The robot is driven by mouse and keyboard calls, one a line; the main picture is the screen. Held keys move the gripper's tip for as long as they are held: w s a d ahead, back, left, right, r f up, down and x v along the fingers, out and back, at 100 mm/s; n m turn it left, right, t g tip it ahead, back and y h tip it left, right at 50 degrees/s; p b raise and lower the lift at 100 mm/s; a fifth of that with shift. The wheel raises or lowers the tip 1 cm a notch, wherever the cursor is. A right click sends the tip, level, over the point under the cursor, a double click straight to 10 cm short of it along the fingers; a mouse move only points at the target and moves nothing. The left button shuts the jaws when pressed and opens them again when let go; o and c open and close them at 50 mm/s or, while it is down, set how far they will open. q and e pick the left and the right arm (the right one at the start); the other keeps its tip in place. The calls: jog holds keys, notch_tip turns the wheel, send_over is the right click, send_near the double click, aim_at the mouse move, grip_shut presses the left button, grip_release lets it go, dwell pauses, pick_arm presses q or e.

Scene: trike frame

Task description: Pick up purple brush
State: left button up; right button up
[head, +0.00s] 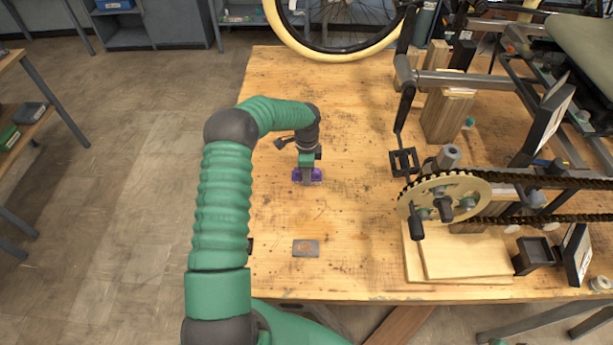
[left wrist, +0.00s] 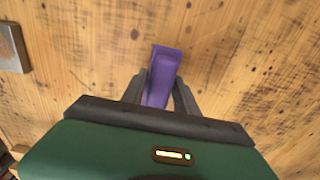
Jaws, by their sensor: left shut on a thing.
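The purple brush (head: 315,175) is at the left part of the wooden table, under my left gripper (head: 307,172). In the left wrist view the purple brush (left wrist: 163,75) lies between the two dark fingers of my left gripper (left wrist: 160,85), which are shut on it. Its far end sticks out past the fingertips. Its near end is hidden by the gripper body. I cannot tell whether the brush is clear of the table top. My right gripper is not in view.
A trike frame with chain and sprocket (head: 445,197) stands on the right of the wooden table (head: 350,120). A small grey plate (head: 306,248) lies nearer the front edge. A wheel (head: 335,30) is at the back. Table around the brush is clear.

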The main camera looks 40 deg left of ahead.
pick_arm(q)
jog(key=shift+d+r, duration=0.1)
jog(key=shift+d, duration=0.35)
grip_shut()
jog(key=shift+a+r, duration=0.1)
jog(key=shift+r, duration=0.55)
jog(key=shift+a+r, duration=0.25)
jog(key=shift+r, duration=0.9)
jog(key=s+d, duration=0.3)
jog(key=d, duration=0.1)
jog(key=s+d+r, duration=0.1)
jog(key=s+d, duration=0.3)
jog(key=s+d+b, duration=0.1)
jog(key=s+d, duration=0.2)
jog(key=d, duration=0.1)
jog(key=shift+s+d+r, duration=0.15)
jog(key=shift+s+r, duration=0.05)
jog(key=shift+s, duration=0.15)
